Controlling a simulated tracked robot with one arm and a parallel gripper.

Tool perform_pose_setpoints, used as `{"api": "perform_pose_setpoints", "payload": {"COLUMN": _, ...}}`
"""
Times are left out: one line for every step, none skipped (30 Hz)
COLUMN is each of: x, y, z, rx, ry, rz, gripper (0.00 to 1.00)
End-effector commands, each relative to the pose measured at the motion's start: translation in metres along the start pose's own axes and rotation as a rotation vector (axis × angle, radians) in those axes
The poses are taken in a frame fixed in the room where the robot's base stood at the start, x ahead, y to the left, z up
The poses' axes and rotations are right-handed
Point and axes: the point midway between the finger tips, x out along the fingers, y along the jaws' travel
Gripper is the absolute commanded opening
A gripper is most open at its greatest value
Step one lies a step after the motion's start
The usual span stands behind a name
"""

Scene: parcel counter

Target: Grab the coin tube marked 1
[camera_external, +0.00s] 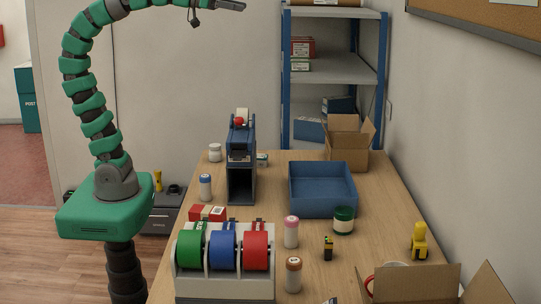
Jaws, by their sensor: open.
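Several small pale tubes with caps stand upright on the wooden counter; they look like coin tubes. One has a blue cap (205,188), one a pink cap (291,232), one a brown cap (293,275), and one is white-topped (215,153) near the back left. No number is legible on any of them, so I cannot tell which is marked 1. My gripper (240,7) is at the top of the picture, high above the back of the counter, open and empty, far from all the tubes.
A tape dispenser with green, blue and red rolls (224,287) stands front left. A tall blue dispenser (240,175), blue tray (322,190), dark green jar (343,221) and yellow tool (419,241) stand around. Open cardboard boxes (348,150) are at back and front right.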

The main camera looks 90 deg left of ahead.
Motion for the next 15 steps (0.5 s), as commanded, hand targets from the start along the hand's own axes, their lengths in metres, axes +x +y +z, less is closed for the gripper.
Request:
{"api": "perform_pose_setpoints", "payload": {"x": -0.0004, "y": -0.0006, "z": 0.0, "rx": -0.002, "ry": 0.001, "rz": -0.001, "gripper": 1.0}}
{"api": "perform_pose_setpoints", "payload": {"x": -0.0004, "y": -0.0006, "z": -0.0001, "rx": -0.002, "ry": 0.001, "rz": -0.001, "gripper": 0.92}}
{"api": "perform_pose_setpoints", "payload": {"x": -0.0001, "y": -0.0005, "z": 0.0, "rx": -0.002, "ry": 0.001, "rz": -0.001, "gripper": 0.81}}
{"api": "perform_pose_setpoints", "payload": {"x": -0.0001, "y": -0.0004, "z": -0.0001, "rx": -0.002, "ry": 0.0, "rz": -0.001, "gripper": 0.72}}
{"api": "perform_pose_setpoints", "payload": {"x": 0.0, "y": -0.0004, "z": -0.0001, "rx": -0.001, "ry": 0.001, "rz": -0.001, "gripper": 0.64}}
{"api": "perform_pose_setpoints", "payload": {"x": 0.0001, "y": -0.0003, "z": -0.0001, "rx": -0.001, "ry": 0.0, "rz": 0.0, "gripper": 0.61}}
{"api": "perform_pose_setpoints", "payload": {"x": 0.0001, "y": -0.0003, "z": -0.0001, "rx": -0.001, "ry": 0.0, "rz": 0.0, "gripper": 0.61}}
{"api": "perform_pose_setpoints", "payload": {"x": 0.0001, "y": -0.0002, "z": -0.0001, "rx": -0.001, "ry": 0.0, "rz": 0.0, "gripper": 0.61}}
{"api": "perform_pose_setpoints", "payload": {"x": 0.0002, "y": -0.0002, "z": 0.0, "rx": -0.001, "ry": 0.0, "rz": 0.0, "gripper": 0.61}}
{"api": "perform_pose_setpoints", "payload": {"x": 0.0002, "y": -0.0002, "z": -0.0001, "rx": 0.0, "ry": 0.0, "rz": 0.0, "gripper": 0.61}}
{"api": "perform_pose_setpoints", "payload": {"x": 0.0002, "y": -0.0002, "z": -0.0001, "rx": 0.0, "ry": 0.0, "rz": 0.0, "gripper": 0.61}}
{"api": "perform_pose_setpoints", "payload": {"x": 0.0002, "y": -0.0001, "z": -0.0001, "rx": 0.0, "ry": 0.0, "rz": 0.0, "gripper": 0.61}}
{"api": "perform_pose_setpoints", "payload": {"x": 0.0007, "y": 0.0, "z": 0.0001, "rx": 0.0, "ry": 0.0, "rz": 0.0, "gripper": 0.61}}
{"api": "perform_pose_setpoints", "payload": {"x": 0.0021, "y": 0.0002, "z": 0.0005, "rx": 0.001, "ry": 0.0, "rz": -0.001, "gripper": 0.61}}
{"api": "perform_pose_setpoints", "payload": {"x": 0.0059, "y": 0.0009, "z": 0.0016, "rx": 0.003, "ry": -0.001, "rz": -0.002, "gripper": 0.61}}
